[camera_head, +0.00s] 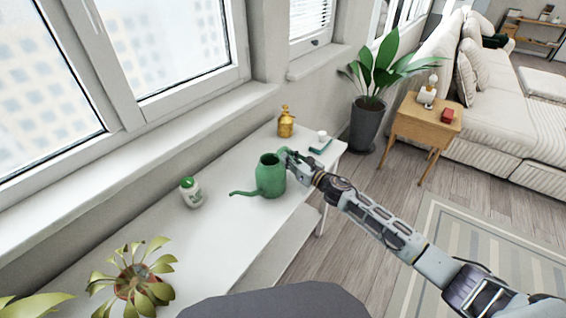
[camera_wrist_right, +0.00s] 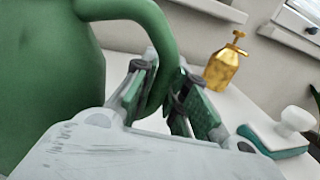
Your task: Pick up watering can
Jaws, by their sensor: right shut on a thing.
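The green watering can (camera_head: 270,178) is upright at the white table (camera_head: 225,215), with its spout pointing left. Whether its base touches the tabletop is hard to tell. My right gripper (camera_head: 291,158) is at the can's right side, on its handle. In the right wrist view the can's body (camera_wrist_right: 45,75) fills the left side. There the fingers of my right gripper (camera_wrist_right: 160,100) are shut around the lower part of the curved handle (camera_wrist_right: 150,28). My left gripper is not in view.
A gold spray bottle (camera_head: 286,122) and a teal-and-white brush or sponge (camera_head: 321,143) stand behind the can. A white-and-green bottle (camera_head: 191,192) stands left of it. A potted plant (camera_head: 133,280) is at the near left. The window wall borders the table.

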